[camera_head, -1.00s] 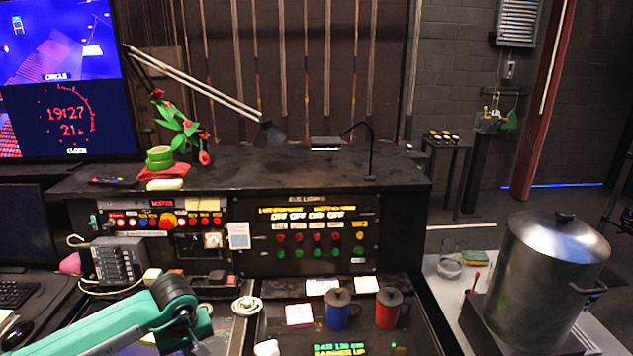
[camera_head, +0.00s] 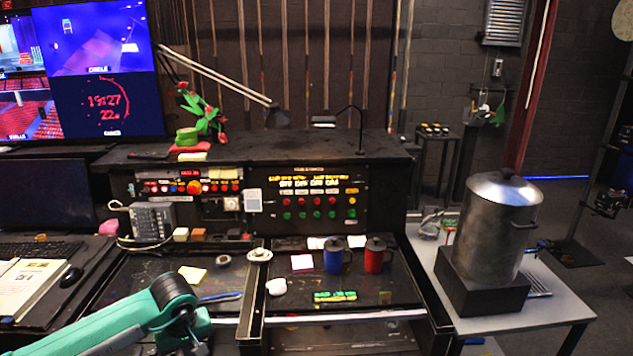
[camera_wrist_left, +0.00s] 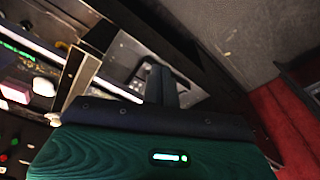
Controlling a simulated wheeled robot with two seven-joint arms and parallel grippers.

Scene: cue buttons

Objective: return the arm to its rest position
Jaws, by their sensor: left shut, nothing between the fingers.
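My left arm (camera_head: 130,322) is teal and comes in from the lower left in the head view, in front of the desk. Its far end points down toward the bottom edge, and I cannot make out the fingers there. In the left wrist view my left gripper (camera_wrist_left: 168,85) shows as two dark fingers close together, with nothing between them. It is clear of the desk things seen at the left of that view. My right gripper is in neither view.
The black console (camera_head: 385,200) carries rows of red and green buttons. A blue mug (camera_head: 333,258) and a red mug (camera_head: 374,260) stand on the desk before it. A large metal pot (camera_head: 495,230) stands at the right. Dark floor is open beyond it.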

